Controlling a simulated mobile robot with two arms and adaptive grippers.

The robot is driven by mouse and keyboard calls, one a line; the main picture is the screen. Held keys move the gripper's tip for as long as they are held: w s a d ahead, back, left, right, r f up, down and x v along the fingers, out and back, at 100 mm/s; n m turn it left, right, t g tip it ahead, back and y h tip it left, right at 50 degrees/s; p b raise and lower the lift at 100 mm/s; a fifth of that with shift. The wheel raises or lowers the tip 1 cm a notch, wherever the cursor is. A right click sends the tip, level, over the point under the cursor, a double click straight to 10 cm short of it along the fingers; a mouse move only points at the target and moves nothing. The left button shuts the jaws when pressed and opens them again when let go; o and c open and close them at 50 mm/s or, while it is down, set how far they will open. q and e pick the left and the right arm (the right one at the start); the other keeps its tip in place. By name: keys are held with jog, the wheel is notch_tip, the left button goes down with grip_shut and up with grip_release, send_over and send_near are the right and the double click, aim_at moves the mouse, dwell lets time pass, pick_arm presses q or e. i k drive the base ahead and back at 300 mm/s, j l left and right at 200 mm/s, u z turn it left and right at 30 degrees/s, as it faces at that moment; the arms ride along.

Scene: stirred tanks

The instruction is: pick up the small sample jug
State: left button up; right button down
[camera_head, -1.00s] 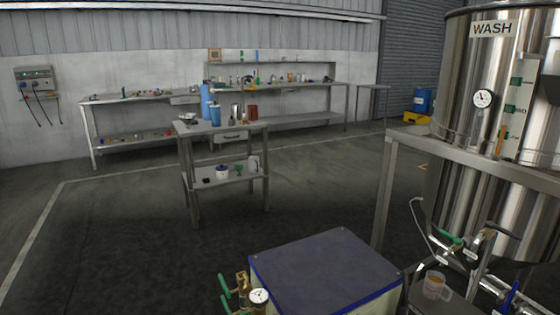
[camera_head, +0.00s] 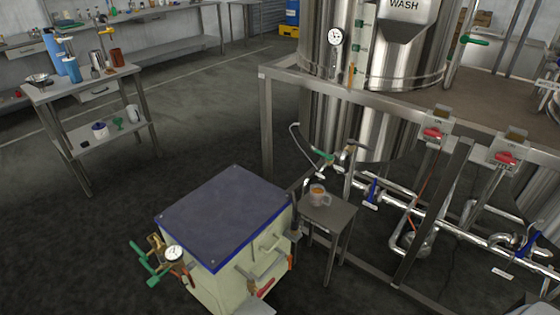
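A small clear jug (camera_head: 317,196) with orange-brown contents and a handle stands upright on a small grey stand (camera_head: 336,214). I take it to be the sample jug. It sits under the pipework in front of the wash tank (camera_head: 375,60), just right of the blue-topped box. No gripper that I can make out is in view, and nothing is seen touching the jug.
A blue-topped box (camera_head: 225,215) with valves and a gauge stands left of the stand. Pipes with blue handles (camera_head: 372,190) and a steel frame (camera_head: 268,125) crowd the right. A cart (camera_head: 125,131) stands at the left. Dark floor between cart and box is clear.

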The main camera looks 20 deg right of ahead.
aim_at(317, 191)
jog(key=i+l+u, duration=0.15)
jog(key=l, duration=0.25)
jog(key=i+l+u, duration=0.1)
jog(key=l, duration=0.35)
jog(key=i+l+u, duration=0.15)
jog(key=l, duration=0.3)
jog(key=k, duration=0.05)
